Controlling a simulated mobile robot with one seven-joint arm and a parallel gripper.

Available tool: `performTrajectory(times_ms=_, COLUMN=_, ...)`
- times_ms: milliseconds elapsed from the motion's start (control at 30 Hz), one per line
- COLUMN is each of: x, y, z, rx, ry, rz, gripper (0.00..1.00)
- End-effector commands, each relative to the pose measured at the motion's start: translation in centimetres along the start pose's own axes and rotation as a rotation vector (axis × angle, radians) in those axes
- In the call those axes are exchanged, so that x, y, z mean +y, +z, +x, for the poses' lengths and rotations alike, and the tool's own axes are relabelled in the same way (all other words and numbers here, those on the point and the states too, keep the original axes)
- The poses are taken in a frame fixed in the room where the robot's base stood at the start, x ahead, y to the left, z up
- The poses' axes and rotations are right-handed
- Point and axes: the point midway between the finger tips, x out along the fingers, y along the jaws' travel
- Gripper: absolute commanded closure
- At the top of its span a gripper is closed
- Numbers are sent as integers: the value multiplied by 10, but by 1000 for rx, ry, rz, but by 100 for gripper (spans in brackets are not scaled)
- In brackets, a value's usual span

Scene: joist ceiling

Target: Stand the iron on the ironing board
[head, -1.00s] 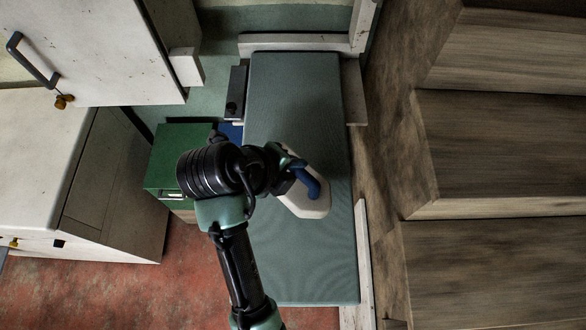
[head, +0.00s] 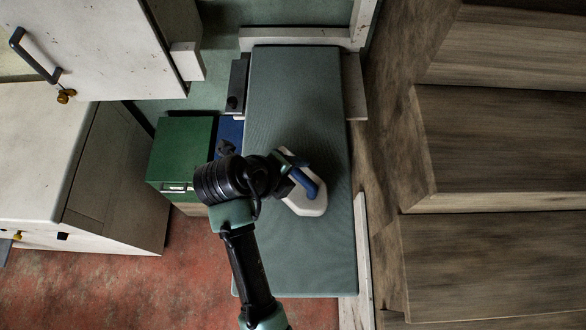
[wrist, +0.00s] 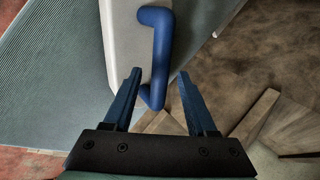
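The iron (head: 311,207), white with a blue handle (head: 304,181), is on the grey-green ironing board (head: 296,95), near its middle. It appears to lie with the handle facing up; I cannot tell how its base meets the cover. In the wrist view the white body (wrist: 123,40) is at top centre and the blue handle (wrist: 159,50) runs down its right side. My gripper (wrist: 159,74) is open, with one finger on each side of the handle's lower end. No contact is clear. In the head view my gripper (head: 287,178) is at the iron's upper left, its fingers partly hidden.
A green cabinet (head: 183,145) stands left of the board. Wooden steps (head: 500,145) rise on the right, beyond a white rail (head: 361,240). White cupboards (head: 95,45) fill the far left. The board's top and bottom ends are bare.

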Motion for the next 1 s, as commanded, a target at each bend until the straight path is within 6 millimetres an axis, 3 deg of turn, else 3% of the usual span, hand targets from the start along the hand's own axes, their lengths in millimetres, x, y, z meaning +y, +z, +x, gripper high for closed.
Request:
performTrajectory(times_ms=367, x=-1, y=1, z=-8, rx=-3, ry=-2, rz=0, gripper=43)
performTrajectory(times_ms=833, x=-3, y=1, z=-104, rx=-4, ry=-1, rz=-1, gripper=43)
performTrajectory(times_ms=1000, x=-2, y=0, z=-120, rx=0, ry=-1, rz=-1, gripper=43)
